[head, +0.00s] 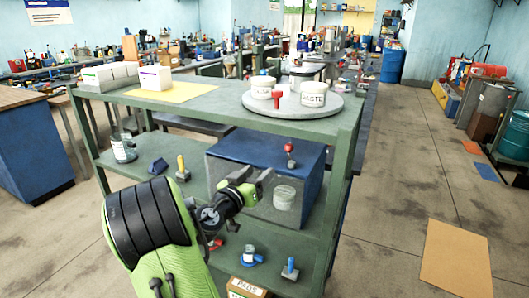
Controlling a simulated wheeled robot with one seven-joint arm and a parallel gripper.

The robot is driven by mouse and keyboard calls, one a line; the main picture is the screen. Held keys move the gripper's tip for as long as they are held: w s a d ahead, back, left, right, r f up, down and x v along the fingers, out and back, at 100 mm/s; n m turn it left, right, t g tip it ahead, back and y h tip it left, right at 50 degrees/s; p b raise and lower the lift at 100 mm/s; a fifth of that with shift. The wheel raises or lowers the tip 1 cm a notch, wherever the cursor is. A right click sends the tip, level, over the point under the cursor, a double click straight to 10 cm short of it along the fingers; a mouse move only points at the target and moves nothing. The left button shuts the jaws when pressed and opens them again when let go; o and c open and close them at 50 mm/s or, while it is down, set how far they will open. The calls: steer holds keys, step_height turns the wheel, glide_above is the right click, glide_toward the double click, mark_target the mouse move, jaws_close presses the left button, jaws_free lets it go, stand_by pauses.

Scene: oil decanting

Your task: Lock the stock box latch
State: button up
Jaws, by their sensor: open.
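The stock box (231,152) is a blue-topped box with a grey, see-through-looking front. It stands on the middle shelf of the green rack. A small red knob on a dark stem (290,149) sits at the top front edge of the box, and it looks like the latch. Whether it is locked is too small to tell. A white jar (284,197) shows behind or at the front face. My gripper (268,177) is open and empty, in front of the box, left of and below the red knob. It hides part of the front.
The rack top (205,106) bears a round grey turntable (320,108) with white jars and a red-handled piece, plus white boxes on a yellow mat. A glass jar (123,148) and a yellow-handled tool (182,168) stand left of the box.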

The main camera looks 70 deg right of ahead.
mark_target(287, 149)
steer(key=s+d+p, duration=0.1)
steer(key=d, duration=0.4)
steer(key=s+d+p, duration=0.1)
steer(key=d, duration=0.4)
steer(key=s+d+p, duration=0.1)
steer(key=d, duration=0.5)
steer(key=shift+s+p, duration=0.25)
steer(key=shift+p, duration=0.05)
jaws_close()
